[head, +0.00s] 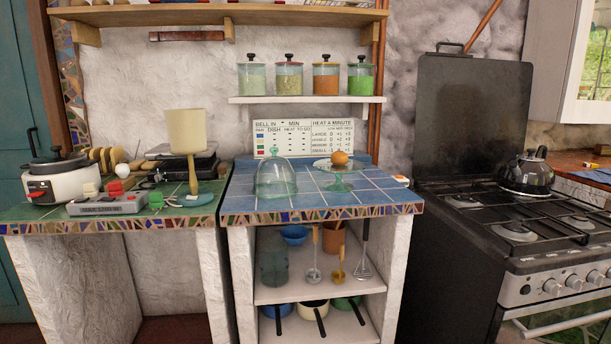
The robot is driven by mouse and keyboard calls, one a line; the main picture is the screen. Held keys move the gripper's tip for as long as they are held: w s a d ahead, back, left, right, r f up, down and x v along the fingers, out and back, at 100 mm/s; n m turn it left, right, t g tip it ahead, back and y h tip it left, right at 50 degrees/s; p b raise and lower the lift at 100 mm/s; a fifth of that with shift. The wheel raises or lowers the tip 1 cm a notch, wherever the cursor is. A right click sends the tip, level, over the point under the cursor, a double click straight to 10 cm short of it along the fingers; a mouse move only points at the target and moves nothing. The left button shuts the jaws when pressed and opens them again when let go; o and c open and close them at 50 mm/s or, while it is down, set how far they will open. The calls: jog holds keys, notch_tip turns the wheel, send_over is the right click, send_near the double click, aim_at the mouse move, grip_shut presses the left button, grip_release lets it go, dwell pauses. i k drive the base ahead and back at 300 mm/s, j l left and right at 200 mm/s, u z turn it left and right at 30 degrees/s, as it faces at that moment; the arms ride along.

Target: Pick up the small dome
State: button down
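A small clear greenish glass dome (275,181) with a knob on top stands upright on the blue tiled counter (330,201). It is left of a glass cake stand (337,183), with a small gap between them. A round orange-brown thing, perhaps an egg (340,158), sits on top of the stand. My gripper is not in view.
A cream-shaded lamp (187,132) stands left of the dome on the lower green counter, near a white cooker (58,181). A shelf (306,99) with several jars hangs above. A black stove (515,230) is at right. The counter front is clear.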

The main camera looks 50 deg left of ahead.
aim_at(274, 178)
jog(key=u, duration=1.85)
